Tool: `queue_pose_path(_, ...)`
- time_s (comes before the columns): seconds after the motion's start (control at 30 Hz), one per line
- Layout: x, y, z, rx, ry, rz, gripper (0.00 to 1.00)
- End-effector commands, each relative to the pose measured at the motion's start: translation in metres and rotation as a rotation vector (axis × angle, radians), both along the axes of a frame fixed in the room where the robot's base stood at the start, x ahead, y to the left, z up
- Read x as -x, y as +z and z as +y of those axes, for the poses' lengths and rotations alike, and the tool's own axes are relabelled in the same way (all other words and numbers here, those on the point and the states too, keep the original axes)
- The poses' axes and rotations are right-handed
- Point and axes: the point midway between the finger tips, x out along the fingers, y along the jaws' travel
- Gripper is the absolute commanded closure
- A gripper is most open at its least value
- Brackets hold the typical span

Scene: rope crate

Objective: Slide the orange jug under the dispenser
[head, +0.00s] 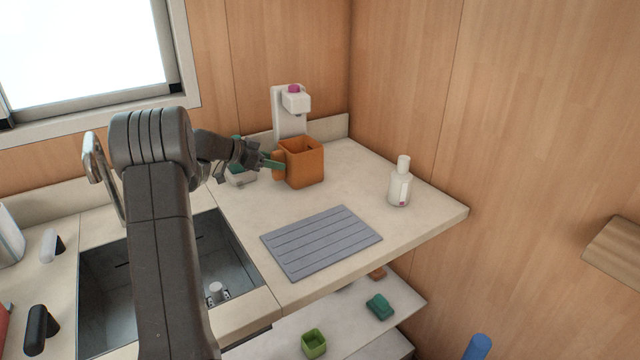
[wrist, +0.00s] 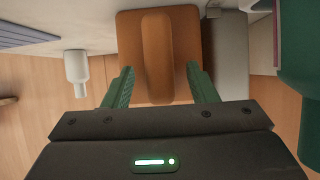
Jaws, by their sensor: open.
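The orange jug (head: 305,163) stands upright on the counter, just in front of the white dispenser (head: 289,112) with the pink button. In the head view I cannot tell whether the jug is fully under the spout. My gripper (head: 272,163) is at the jug's left side, by its handle. In the wrist view the open green fingers of my gripper (wrist: 160,88) sit either side of the jug's handle (wrist: 157,55), with gaps showing on both sides. The jug's body (wrist: 130,25) is behind the handle there.
A white bottle (head: 399,187) stands at the counter's right, and a grey ribbed mat (head: 321,241) lies in front of the jug. A sink (head: 222,255) is at the left. A pale container with a green top (head: 240,176) sits left of the jug, behind my gripper.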

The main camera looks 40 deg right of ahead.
Motion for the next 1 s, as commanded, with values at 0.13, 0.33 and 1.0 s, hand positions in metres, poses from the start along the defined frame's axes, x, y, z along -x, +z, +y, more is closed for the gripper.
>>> queue_pose_path(0.13, -0.002, 0.006, 0.01, 0.001, 0.004, -0.002, 0.48)
queue_pose_path(0.33, -0.007, 0.024, 0.045, 0.001, 0.005, -0.003, 0.48)
queue_pose_path(1.0, -0.014, 0.066, 0.121, 0.0, 0.001, 0.0, 0.48)
